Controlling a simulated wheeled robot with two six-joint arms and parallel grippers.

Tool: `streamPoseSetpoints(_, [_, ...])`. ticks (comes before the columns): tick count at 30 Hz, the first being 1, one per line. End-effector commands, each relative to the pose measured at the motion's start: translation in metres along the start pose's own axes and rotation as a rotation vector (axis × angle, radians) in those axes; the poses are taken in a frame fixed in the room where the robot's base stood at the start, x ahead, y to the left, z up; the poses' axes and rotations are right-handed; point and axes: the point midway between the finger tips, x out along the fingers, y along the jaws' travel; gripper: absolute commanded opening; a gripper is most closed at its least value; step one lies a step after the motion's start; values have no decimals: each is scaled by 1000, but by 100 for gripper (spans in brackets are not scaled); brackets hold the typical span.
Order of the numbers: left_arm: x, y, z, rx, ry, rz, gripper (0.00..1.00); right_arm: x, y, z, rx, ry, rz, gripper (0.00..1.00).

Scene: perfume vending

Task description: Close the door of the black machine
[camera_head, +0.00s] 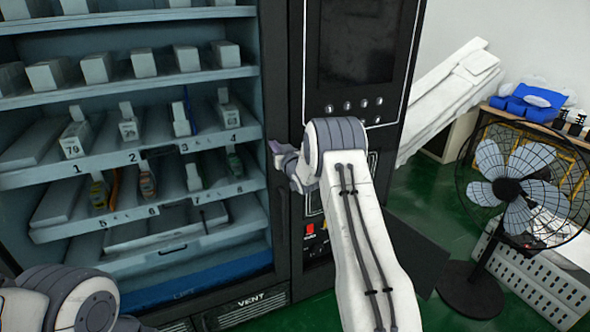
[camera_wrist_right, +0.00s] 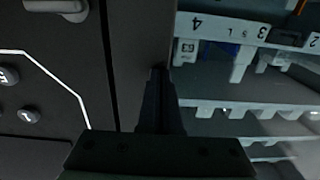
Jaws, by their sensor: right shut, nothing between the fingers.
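The black machine (camera_head: 277,95) fills the left and middle of the head view, with its lit shelves showing. Its right section carries a dark screen, round buttons and a keypad; the buttons also show in the right wrist view. My right gripper (camera_head: 284,152) is shut and empty at the dark upright between the shelves and the button section. In the right wrist view its fingers (camera_wrist_right: 158,78) point at the edge of that upright; I cannot tell whether they touch it. My right arm hides part of the front. I cannot make out how far the door stands open. My left gripper is out of view.
A dark flat panel (camera_head: 418,258) juts out low at right, behind my right arm. A standing fan (camera_head: 507,188) and a perforated white board (camera_head: 535,285) stand farther right on the green floor (camera_head: 430,205). Part of my left arm shows at bottom left.

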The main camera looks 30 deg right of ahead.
Motion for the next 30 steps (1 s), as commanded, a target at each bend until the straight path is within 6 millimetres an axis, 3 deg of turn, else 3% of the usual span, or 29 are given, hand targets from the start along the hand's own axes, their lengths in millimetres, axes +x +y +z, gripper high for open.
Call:
streamPoseSetpoints(1, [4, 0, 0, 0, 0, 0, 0, -8, -13, 3, -4, -11, -20, 0])
streamPoseSetpoints(9, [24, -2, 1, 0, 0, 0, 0, -67, -11, 4, -2, -16, -16, 0])
streamPoseSetpoints(16, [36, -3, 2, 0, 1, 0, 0, -106, -18, 3, -3, -15, -24, 0])
streamPoseSetpoints(26, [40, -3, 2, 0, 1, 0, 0, -124, -18, 2, -3, -16, -24, 0])
streamPoseSetpoints(30, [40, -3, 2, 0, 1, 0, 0, -124, -37, 1, -10, -59, -40, 0])
